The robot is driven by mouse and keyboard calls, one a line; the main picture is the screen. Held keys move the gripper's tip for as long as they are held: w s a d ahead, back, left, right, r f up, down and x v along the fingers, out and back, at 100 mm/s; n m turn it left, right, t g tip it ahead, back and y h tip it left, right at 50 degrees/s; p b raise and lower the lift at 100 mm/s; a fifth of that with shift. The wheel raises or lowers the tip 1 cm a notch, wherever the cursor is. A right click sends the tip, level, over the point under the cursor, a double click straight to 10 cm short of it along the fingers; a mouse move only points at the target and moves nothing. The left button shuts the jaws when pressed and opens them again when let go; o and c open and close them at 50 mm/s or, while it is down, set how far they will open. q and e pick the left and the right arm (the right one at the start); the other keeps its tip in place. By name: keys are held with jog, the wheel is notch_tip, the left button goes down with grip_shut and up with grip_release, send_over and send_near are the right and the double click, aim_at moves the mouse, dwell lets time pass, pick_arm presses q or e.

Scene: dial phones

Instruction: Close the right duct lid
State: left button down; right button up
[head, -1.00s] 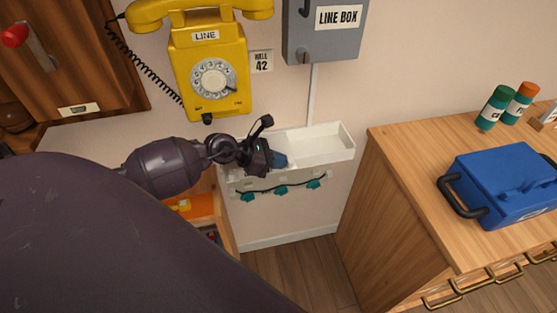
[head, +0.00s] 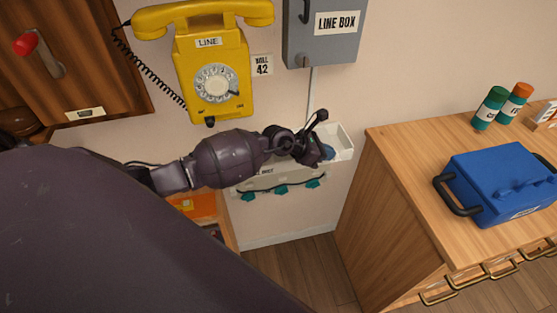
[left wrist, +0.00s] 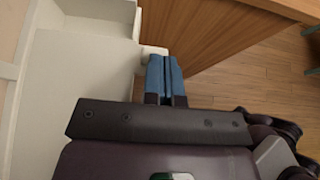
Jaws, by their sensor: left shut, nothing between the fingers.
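The white duct (head: 343,137) is a long trough on the wall below the phone. Its right end stands open at the top, and its inside shows. A pale front panel (head: 262,182) with a dark cable and teal clips lies below its rim. My left gripper (head: 328,153) is shut and empty, with its blue fingertips over the right end of the duct. In the left wrist view its fingertips (left wrist: 164,70) are close to a small white knob (left wrist: 152,51) beside a white panel (left wrist: 75,90); I cannot tell whether they touch. The right lid is not clearly distinguishable; my arm hides part of the duct.
A yellow dial phone (head: 213,70) and a grey line box (head: 322,30) hang above. A wooden cabinet (head: 400,200) stands close on the right, with a blue case (head: 500,182) on top.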

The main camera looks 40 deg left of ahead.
aim_at(339, 158)
pick_arm(q)
jog(key=w+d, duration=0.2)
jog(key=w, duration=0.1)
jog(key=shift+w+d, duration=0.15)
jog(key=shift+d, duration=0.25)
jog(key=shift+w+d, duration=0.25)
jog(key=shift+w, duration=0.05)
pick_arm(e)
jog(key=shift+w+a+r, duration=0.25)
jog(key=shift+w+r, duration=0.1)
jog(key=shift+w, duration=0.1)
pick_arm(q)
jog(key=shift+r, duration=0.1)
